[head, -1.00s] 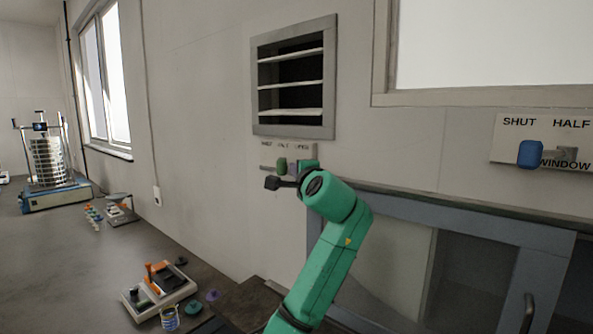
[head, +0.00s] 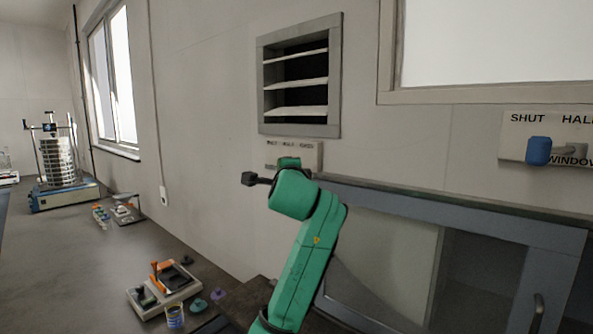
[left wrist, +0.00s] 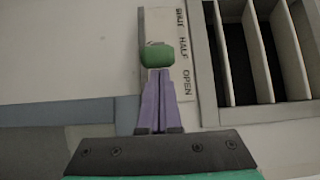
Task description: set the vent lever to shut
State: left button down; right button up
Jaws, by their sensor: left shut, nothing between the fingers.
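The vent lever's green knob (left wrist: 158,55) sits on a pale plate (left wrist: 177,22) marked SHUT, HALF and OPEN. It stands beside the HALF mark. In the head view the knob (head: 289,162) shows just above my green wrist, under the HALF label. My left gripper (left wrist: 157,74) is shut and empty, its purple fingers close together. In the head view my wrist hides these fingers. The vent (head: 337,75) above has its slats apart with dark gaps. My right gripper is not in view.
A window lever plate with a blue knob (head: 538,151) is on the wall at right. A grey-blue framed cabinet (head: 450,218) stands below. The bench (head: 90,262) at left holds a sieve shaker (head: 62,190) and a small tray (head: 150,311) of parts.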

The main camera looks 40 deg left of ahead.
pick_arm(q)
jog(key=s+a+m+t+h, duration=0.3)
jog(key=a+h, duration=0.3)
jog(key=a, duration=0.7)
jog(key=shift+m+t, duration=0.4)
jog(key=shift+m, duration=0.5)
jog(key=shift+w+r, duration=0.1)
